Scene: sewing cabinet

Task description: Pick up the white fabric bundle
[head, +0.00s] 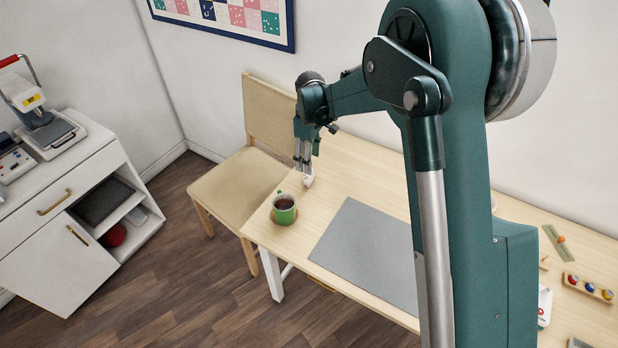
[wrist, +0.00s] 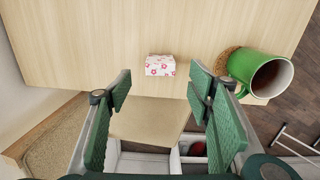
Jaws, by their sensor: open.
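The white fabric bundle (wrist: 160,66) is a small block with pink flowers. It lies on the pale wooden table, in the upper middle of the wrist view. In the head view the bundle (head: 309,182) shows as a small whitish piece just below my fingertips. My gripper (head: 303,167) points down at it from above. In the wrist view my gripper (wrist: 160,87) is open and empty, its green-padded fingers wide apart. The bundle appears centred between the fingers, a little beyond their tips. I cannot tell how large the remaining gap is.
A green mug (head: 284,208) with dark liquid stands on a round coaster close to the bundle; in the wrist view the mug (wrist: 262,75) is near the right finger. A grey mat (head: 365,250) lies on the table. A chair (head: 238,185) stands at the table's far-left end.

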